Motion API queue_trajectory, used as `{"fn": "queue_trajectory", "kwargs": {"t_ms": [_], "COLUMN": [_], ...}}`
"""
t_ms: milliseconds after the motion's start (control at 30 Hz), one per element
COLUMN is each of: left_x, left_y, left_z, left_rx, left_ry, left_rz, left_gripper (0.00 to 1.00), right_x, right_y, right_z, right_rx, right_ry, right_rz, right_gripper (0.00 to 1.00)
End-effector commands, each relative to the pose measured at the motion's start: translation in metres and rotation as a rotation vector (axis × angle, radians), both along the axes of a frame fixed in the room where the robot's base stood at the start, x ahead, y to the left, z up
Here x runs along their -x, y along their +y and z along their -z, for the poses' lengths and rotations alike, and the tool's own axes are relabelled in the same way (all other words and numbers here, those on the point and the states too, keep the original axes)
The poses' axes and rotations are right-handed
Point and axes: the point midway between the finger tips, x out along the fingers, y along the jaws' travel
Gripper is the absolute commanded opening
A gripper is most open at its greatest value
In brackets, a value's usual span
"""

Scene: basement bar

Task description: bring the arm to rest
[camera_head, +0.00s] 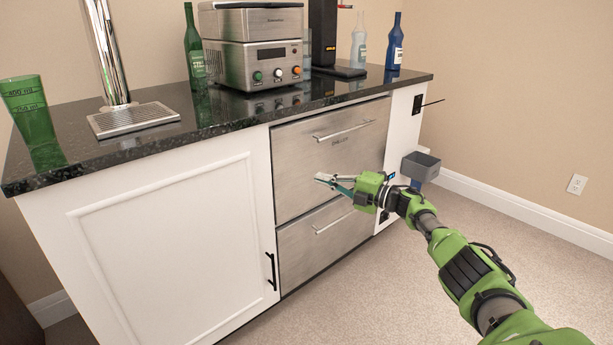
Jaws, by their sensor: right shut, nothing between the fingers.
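My right arm (467,262) comes in from the lower right and reaches toward the steel drawers. My right gripper (322,179) is shut and empty. In the picture it lies over the upper drawer (290,160), below that drawer's handle (345,131). I cannot tell how far it is from the drawer front. Both steel drawers look closed. My left gripper is not in view.
A black counter (235,113) holds a green measuring cup (28,110), a drip tray (133,119), a steel appliance (255,62) and several bottles. A grey bin (420,166) is at the cabinet's right end. Carpet (500,225) at right is clear.

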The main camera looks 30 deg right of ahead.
Motion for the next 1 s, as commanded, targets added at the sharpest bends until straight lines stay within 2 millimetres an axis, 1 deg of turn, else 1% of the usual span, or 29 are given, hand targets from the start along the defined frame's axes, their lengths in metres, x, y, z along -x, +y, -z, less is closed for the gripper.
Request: {"fn": "queue_trajectory", "kwargs": {"t_ms": [167,267,367,467,500,567,600,667,700,767,800,867,900,967,1000], "left_x": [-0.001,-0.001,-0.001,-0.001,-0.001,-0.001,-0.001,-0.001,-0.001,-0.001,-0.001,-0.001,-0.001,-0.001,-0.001], "left_y": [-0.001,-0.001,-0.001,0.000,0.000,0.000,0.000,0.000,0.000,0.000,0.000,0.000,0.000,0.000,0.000], "left_z": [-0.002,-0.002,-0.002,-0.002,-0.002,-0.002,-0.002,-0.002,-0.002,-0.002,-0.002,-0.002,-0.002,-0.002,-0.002], "left_rx": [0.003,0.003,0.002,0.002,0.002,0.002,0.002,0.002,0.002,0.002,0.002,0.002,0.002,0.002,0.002], "left_ry": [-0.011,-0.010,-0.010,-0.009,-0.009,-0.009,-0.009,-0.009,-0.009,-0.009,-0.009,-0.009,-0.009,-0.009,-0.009], "left_rz": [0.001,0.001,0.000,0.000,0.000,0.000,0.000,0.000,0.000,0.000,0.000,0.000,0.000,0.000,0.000], "left_gripper": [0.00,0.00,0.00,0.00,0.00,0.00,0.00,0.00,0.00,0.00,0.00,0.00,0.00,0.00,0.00], "right_x": [0.000,-0.002,-0.007,-0.010,-0.008,-0.003,0.003,0.014,0.023,0.039,0.051,0.071,0.085,0.107,0.123], "right_y": [-0.001,0.008,0.038,0.087,0.110,0.142,0.162,0.190,0.207,0.230,0.244,0.262,0.273,0.287,0.295], "right_z": [0.000,0.004,0.020,0.044,0.054,0.069,0.077,0.090,0.097,0.107,0.112,0.120,0.124,0.129,0.132], "right_rx": [0.000,-0.009,-0.045,-0.121,-0.165,-0.236,-0.285,-0.363,-0.416,-0.498,-0.552,-0.636,-0.693,-0.776,-0.829], "right_ry": [0.000,0.002,0.009,0.026,0.037,0.060,0.077,0.109,0.132,0.174,0.203,0.254,0.290,0.349,0.390], "right_rz": [0.000,-0.002,-0.005,0.000,0.007,0.023,0.036,0.059,0.077,0.106,0.128,0.164,0.188,0.229,0.257], "right_gripper": [0.00,0.00,0.00,0.00,0.00,0.00,0.00,0.00,0.00,0.00,0.00,0.00,0.00,0.00,0.00]}}
